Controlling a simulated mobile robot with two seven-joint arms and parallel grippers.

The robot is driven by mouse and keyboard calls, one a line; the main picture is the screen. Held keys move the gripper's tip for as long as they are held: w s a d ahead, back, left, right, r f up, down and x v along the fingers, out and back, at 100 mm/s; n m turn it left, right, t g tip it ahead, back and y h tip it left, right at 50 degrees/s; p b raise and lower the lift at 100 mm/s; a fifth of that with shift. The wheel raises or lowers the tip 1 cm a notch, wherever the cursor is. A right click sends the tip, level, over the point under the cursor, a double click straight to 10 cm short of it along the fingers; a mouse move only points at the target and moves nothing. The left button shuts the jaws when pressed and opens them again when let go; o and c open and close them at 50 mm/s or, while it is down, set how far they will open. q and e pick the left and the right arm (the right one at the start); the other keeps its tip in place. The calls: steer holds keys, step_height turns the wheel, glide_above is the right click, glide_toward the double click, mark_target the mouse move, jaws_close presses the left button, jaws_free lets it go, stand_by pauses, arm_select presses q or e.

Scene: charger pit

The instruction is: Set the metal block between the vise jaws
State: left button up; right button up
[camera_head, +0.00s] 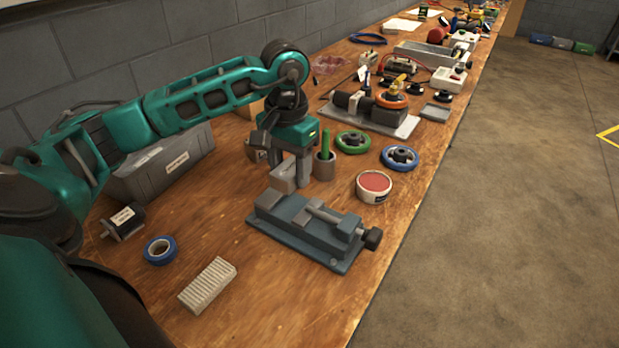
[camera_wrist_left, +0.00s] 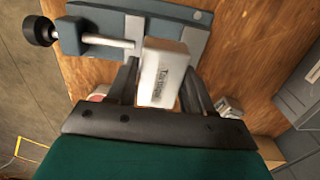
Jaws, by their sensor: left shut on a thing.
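The metal block (camera_head: 284,178) is a pale grey box held in my left gripper (camera_head: 291,172). The vise (camera_wrist_left: 185,15) also shows beyond the block in the wrist view. My right gripper is not in view.
A red-topped tin (camera_head: 374,186) and a cup with a green handle (camera_head: 325,166) stand close behind the vise. Blue tape (camera_head: 160,250), a ribbed light block (camera_head: 207,285) and a grey bin (camera_head: 163,165) are at the left. The bench front is clear.

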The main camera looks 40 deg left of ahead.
arm_select(q)
steer(key=shift+f, duration=0.25)
steer(key=shift+f+b, duration=1.55)
steer(key=shift+f, duration=0.45)
steer(key=shift+f+b, duration=0.6)
steer(key=shift+f, duration=0.1)
steer(key=o, duration=1.3)
steer(key=shift+o, duration=0.2)
steer(key=shift+s, duration=0.1)
